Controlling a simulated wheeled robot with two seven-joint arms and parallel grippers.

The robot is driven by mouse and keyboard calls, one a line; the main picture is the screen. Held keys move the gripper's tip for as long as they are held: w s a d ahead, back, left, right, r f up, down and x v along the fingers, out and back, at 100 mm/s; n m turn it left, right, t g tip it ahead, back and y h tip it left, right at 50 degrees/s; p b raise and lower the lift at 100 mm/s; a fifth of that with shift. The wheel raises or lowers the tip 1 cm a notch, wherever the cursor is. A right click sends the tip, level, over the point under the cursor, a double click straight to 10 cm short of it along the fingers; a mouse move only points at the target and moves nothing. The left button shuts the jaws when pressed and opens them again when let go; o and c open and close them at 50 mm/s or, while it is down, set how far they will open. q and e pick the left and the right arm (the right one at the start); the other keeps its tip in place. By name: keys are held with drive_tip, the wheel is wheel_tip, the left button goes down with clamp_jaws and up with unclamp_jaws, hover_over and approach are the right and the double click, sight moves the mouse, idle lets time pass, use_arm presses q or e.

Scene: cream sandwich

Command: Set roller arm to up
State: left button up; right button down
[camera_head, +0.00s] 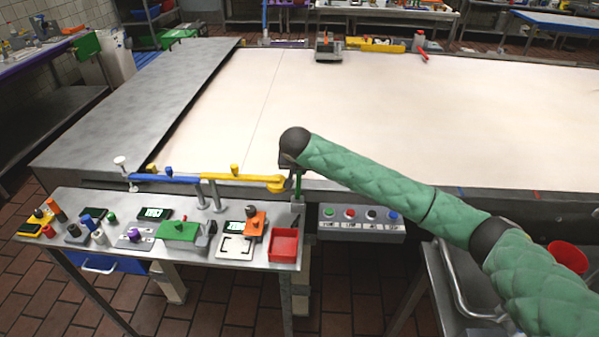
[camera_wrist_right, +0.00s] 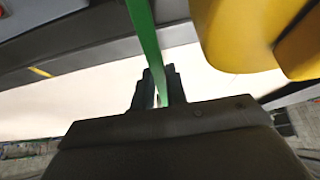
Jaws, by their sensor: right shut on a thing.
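A narrow green bar (camera_head: 298,186) stands upright at the near edge of the conveyor, by the right end of a yellow arm (camera_head: 250,178). The yellow arm lies level and continues left as a blue arm (camera_head: 170,178). I cannot tell for certain which part is the roller arm. My right gripper (camera_head: 291,166) is at the top of the green bar. In the right wrist view, the green bar (camera_wrist_right: 148,40) runs between the fingers of my right gripper (camera_wrist_right: 156,84), which are shut on it. The yellow part (camera_wrist_right: 240,35) is close beside it. My left gripper is out of view.
A metal side table (camera_head: 195,252) holds small devices and a red tray (camera_head: 283,246). A button panel (camera_head: 362,221) is right of it. The pale conveyor belt (camera_head: 430,110) is mostly clear, with a metal block (camera_head: 328,50) at its far edge.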

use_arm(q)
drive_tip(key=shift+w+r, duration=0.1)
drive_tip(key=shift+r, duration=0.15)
use_arm(e)
drive_tip(key=shift+s+r+t, duration=0.2)
drive_tip(key=shift+t, duration=0.2)
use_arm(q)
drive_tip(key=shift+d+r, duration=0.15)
